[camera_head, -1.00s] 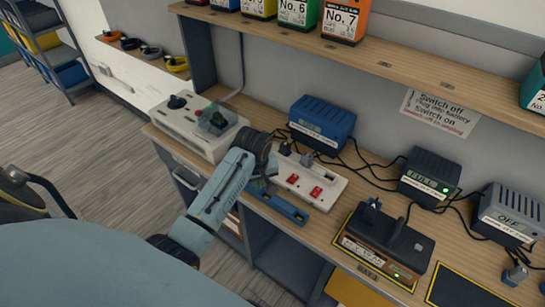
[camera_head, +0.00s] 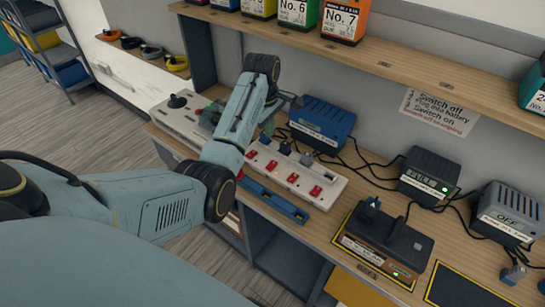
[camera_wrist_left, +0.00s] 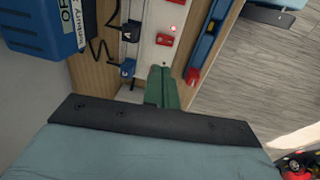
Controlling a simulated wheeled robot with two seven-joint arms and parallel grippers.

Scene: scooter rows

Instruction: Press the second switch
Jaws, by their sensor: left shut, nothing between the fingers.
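A white power strip (camera_head: 325,190) with a row of red switches lies on the bench in the head view. The second switch from the left (camera_head: 272,166) shows uncovered. In the left wrist view, part of the strip (camera_wrist_left: 150,48) shows with a red switch (camera_wrist_left: 165,39) and a small lit red lamp above it. My left gripper (camera_head: 268,126) is over the strip's left end, partly hidden behind my arm. Its green fingers (camera_wrist_left: 160,88) are shut and empty, with their tips over the strip. I cannot tell their height or any contact. My right gripper is out of view.
Dark plugs (camera_head: 285,147) and cables run along the strip's back. A blue charger (camera_head: 322,122) stands behind it, and a grey control box (camera_head: 180,112) with a joystick stands left. A blue bar (camera_head: 272,198) lies in front. A battery charger (camera_head: 380,240) stands right.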

